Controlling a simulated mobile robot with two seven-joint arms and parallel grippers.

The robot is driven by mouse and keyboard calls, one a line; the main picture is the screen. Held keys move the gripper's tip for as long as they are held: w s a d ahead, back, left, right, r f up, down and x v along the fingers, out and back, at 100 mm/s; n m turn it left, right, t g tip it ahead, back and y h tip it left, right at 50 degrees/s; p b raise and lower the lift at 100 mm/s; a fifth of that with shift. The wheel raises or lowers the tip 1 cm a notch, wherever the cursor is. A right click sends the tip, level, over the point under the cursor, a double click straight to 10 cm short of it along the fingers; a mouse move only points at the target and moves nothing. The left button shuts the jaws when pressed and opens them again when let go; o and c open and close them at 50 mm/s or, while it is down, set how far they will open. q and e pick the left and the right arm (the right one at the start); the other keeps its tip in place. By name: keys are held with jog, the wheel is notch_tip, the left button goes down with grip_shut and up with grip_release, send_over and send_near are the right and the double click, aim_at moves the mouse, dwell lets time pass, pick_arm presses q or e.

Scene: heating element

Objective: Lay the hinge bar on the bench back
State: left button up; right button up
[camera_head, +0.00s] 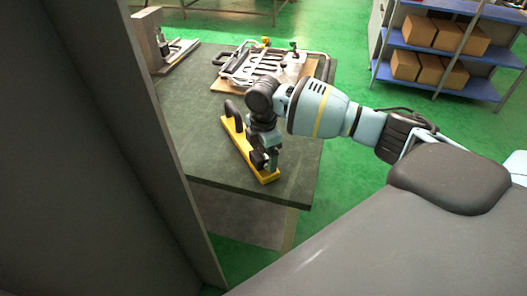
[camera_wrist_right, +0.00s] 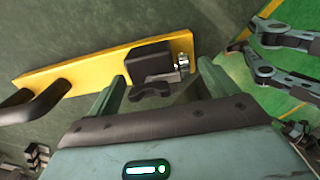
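The hinge bar (camera_head: 238,138) is a long yellow bar with a black arched handle at its far end and a black block with a small metal part at its near end. It appears to lie on the dark bench top (camera_head: 200,95), close to the near edge. In the wrist view the bar (camera_wrist_right: 75,70) crosses the upper left. My right gripper (camera_head: 268,165) is over the bar's near end. Its two fingers (camera_wrist_right: 162,88) are apart, with the black block (camera_wrist_right: 150,60) just ahead between them; contact cannot be told. My left gripper is not in view.
A fixture with metal tubing (camera_head: 265,68) lies on a board at the bench's far right. An upright plate with a clamp (camera_head: 165,45) stands at the far left. A tall grey panel (camera_head: 110,130) blocks the left. Shelves with boxes (camera_head: 435,50) stand at the back right.

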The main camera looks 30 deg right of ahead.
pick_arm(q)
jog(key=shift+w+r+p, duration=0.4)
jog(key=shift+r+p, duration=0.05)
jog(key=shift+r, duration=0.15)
pick_arm(e)
notch_tip(320, 180, up, 12)
dwell(0.4)
jog(key=s+a+f+m+t+y, duration=0.25)
jog(key=s+a+f, duration=0.35)
jog(key=a+f, duration=0.35)
jog(key=s+a+f+m+t+y, duration=0.25)
jog(key=s+a+f, duration=0.25)
jog(key=a+f, duration=0.5)
jog(key=s+d+f+m+t+h, duration=0.1)
jog(key=s+d+f+m, duration=0.2)
jog(key=s, duration=0.5)
jog(key=s+d+f+m+t+h, duration=0.1)
jog(key=s+d+f+m, duration=0.2)
jog(key=s+f, duration=0.2)
jog(key=s+d+f+m+t+h, duration=0.1)
jog(key=s+d+f+m, duration=0.2)
jog(key=s, duration=0.9)
jog(key=shift+f+m, duration=0.6)
jog(key=shift+f, duration=0.05)
